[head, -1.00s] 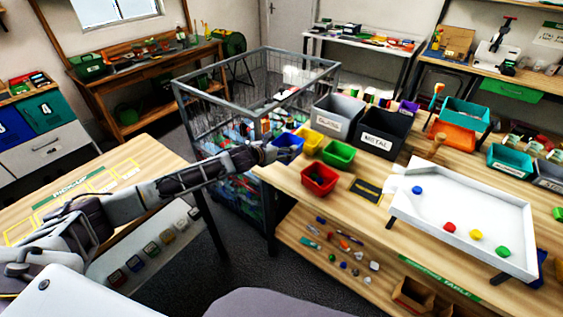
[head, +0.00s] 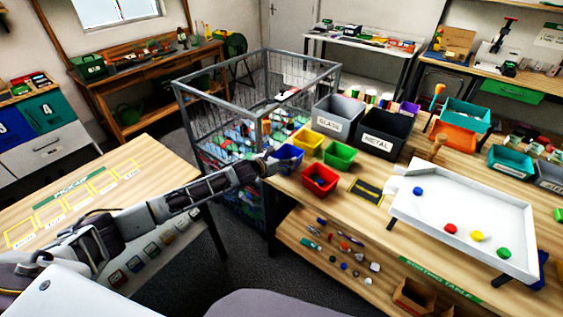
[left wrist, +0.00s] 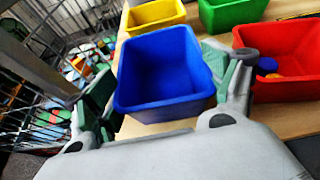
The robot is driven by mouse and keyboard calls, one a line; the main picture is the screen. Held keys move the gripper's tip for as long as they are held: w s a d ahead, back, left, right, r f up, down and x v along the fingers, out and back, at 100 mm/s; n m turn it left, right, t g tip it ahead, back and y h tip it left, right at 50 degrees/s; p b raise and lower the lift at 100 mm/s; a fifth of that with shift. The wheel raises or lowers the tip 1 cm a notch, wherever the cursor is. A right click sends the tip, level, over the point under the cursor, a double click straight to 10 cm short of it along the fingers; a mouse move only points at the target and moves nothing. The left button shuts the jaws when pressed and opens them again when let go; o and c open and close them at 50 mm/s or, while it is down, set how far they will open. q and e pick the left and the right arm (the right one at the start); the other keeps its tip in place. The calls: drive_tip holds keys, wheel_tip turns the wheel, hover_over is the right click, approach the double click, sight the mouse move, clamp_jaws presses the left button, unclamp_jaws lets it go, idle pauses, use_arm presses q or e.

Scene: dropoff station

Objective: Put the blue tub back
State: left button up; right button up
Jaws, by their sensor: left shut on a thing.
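The blue tub (head: 289,157) is at the left end of the sorting table, beside the wire cage. My left gripper (head: 270,162) is shut on it. In the left wrist view the blue tub (left wrist: 165,75) sits between the two fingers, upright and seemingly empty. The yellow tub (head: 308,141), green tub (head: 339,155) and red tub (head: 320,180) stand close to it on the table. I cannot tell whether the blue tub touches the tabletop. My right gripper is not in view.
The wire cage (head: 262,112), full of coloured items, stands just left of the table. Grey GLASS (head: 328,125) and black METAL (head: 377,145) bins stand behind the small tubs. A white tray (head: 470,215) with coloured pieces lies to the right.

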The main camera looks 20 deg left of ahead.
use_arm(q)
drive_tip(key=shift+f, duration=0.6)
drive_tip(key=shift+f, duration=0.1)
drive_tip(key=o, duration=0.9)
drive_tip(key=v, duration=1.2)
drive_tip(key=shift+b, duration=0.35)
idle(0.6)
